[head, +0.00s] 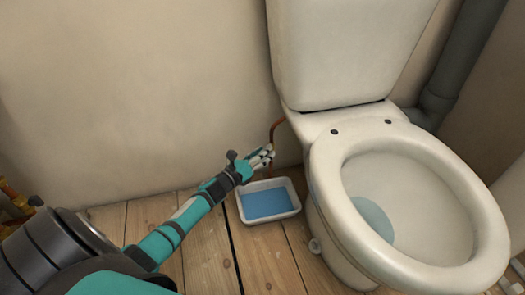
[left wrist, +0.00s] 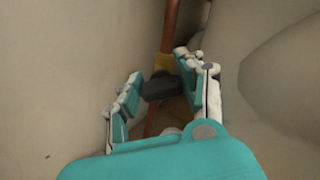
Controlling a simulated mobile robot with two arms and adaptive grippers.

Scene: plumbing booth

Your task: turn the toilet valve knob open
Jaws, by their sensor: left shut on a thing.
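The valve knob (left wrist: 161,87) is dark and sits between the two fingers of my left gripper (left wrist: 165,95) in the left wrist view. It is on a brass fitting (left wrist: 166,63) on a vertical copper pipe (left wrist: 172,25). My left gripper also shows in the head view (head: 268,156), reaching to the wall beside the toilet (head: 330,175), and is shut on the knob. In the head view the gripper hides the knob, and the copper pipe (head: 272,128) shows just above it. My right gripper is in neither view.
A white tray (head: 243,215) with blue water stands on the wooden floor (head: 205,255) just below my left gripper, left of the toilet base. A grey drain pipe (head: 455,75) is behind the toilet at right.

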